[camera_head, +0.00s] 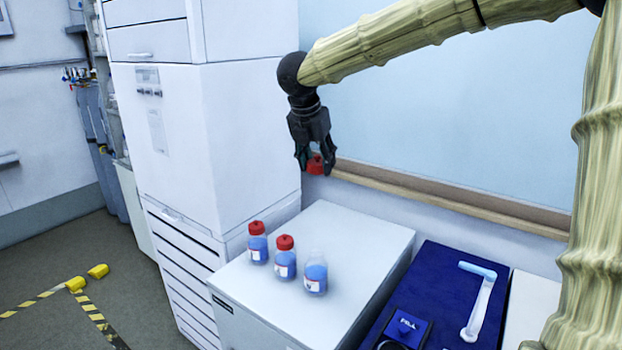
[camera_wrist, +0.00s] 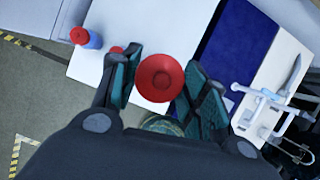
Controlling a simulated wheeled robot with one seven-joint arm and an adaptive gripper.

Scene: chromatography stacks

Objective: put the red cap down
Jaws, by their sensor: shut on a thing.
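My gripper (camera_head: 315,163) is shut on a red cap (camera_head: 315,166) and holds it in the air above the back of a white box-shaped unit (camera_head: 345,235). In the wrist view the red cap (camera_wrist: 160,78) sits between the two fingers. Three bottles with blue liquid stand upright on the unit. The left bottle (camera_head: 258,248) and the middle bottle (camera_head: 285,264) wear red caps. The right bottle (camera_head: 316,278) has no cap on it. In the wrist view one capped bottle (camera_wrist: 86,38) shows at the upper left, and another red cap (camera_wrist: 117,50) is partly hidden by a finger.
A tall white cabinet stack (camera_head: 240,130) stands left of the unit. A dark blue device (camera_head: 440,275) with a pale handle (camera_head: 478,300) stands to the right. A wooden ledge (camera_head: 450,202) runs along the wall behind. The unit's top is clear behind and right of the bottles.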

